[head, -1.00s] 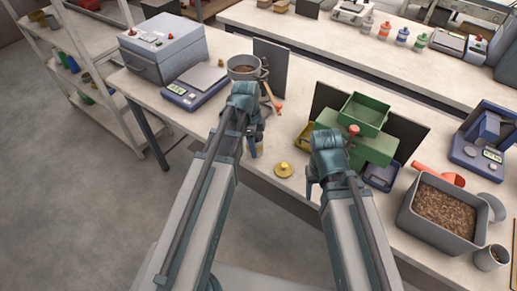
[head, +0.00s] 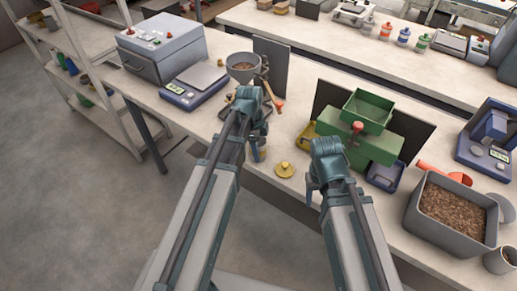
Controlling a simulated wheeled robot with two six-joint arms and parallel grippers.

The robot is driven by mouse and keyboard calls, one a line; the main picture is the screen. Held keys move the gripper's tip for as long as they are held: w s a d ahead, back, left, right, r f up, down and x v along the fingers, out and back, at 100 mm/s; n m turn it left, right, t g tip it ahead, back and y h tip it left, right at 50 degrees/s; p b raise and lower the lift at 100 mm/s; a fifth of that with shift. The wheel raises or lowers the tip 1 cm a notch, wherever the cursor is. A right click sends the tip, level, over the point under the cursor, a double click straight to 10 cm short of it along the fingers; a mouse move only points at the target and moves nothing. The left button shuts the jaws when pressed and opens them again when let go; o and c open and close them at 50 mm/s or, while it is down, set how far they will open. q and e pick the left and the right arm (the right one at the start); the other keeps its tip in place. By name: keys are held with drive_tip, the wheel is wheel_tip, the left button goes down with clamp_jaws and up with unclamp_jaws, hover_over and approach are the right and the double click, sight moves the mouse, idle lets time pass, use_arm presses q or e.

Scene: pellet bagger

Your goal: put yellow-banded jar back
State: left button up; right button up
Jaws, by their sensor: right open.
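A small pale jar (head: 261,153) stands at the front edge of the near bench, partly hidden by my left wrist. Its band is hard to make out now. A yellow lid with a knob (head: 285,170) lies on the bench to its right, apart from it. My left gripper (head: 258,141) is at the jar, but its fingers are mostly hidden behind the wrist, so I cannot tell whether it grips it. My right gripper (head: 313,192) is open and empty, pointing down at the bench's front edge, right of the lid.
A pot of pellets (head: 243,68) stands behind my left gripper, near a blue scale (head: 187,92). A green machine (head: 375,146) and a grey pellet bin (head: 451,241) are on the right. Several banded jars, including a blue-banded one (head: 403,37), stand on the back bench.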

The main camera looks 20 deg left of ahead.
use_arm(q)
drive_tip(key=o, duration=0.4)
drive_tip(key=shift+r, duration=0.1)
wheel_tip(320, 180, up, 12)
drive_tip(key=a+p, duration=0.1)
drive_tip(key=p, duration=1.1)
drive_tip(key=s+d+n+y, duration=0.1)
drive_tip(key=s+d+n, duration=0.2)
drive_tip(key=s+n, duration=0.1)
drive_tip(key=s+d+n, duration=0.4)
drive_tip(key=s+n, duration=0.1)
drive_tip(key=s+d+n+y, duration=0.1)
drive_tip(key=s+d+n, duration=0.3)
drive_tip(key=s, duration=0.1)
drive_tip(key=shift+s+d+n+y, duration=0.1)
drive_tip(key=shift+s+n+y, duration=0.05)
drive_tip(key=shift+n+y, duration=0.15)
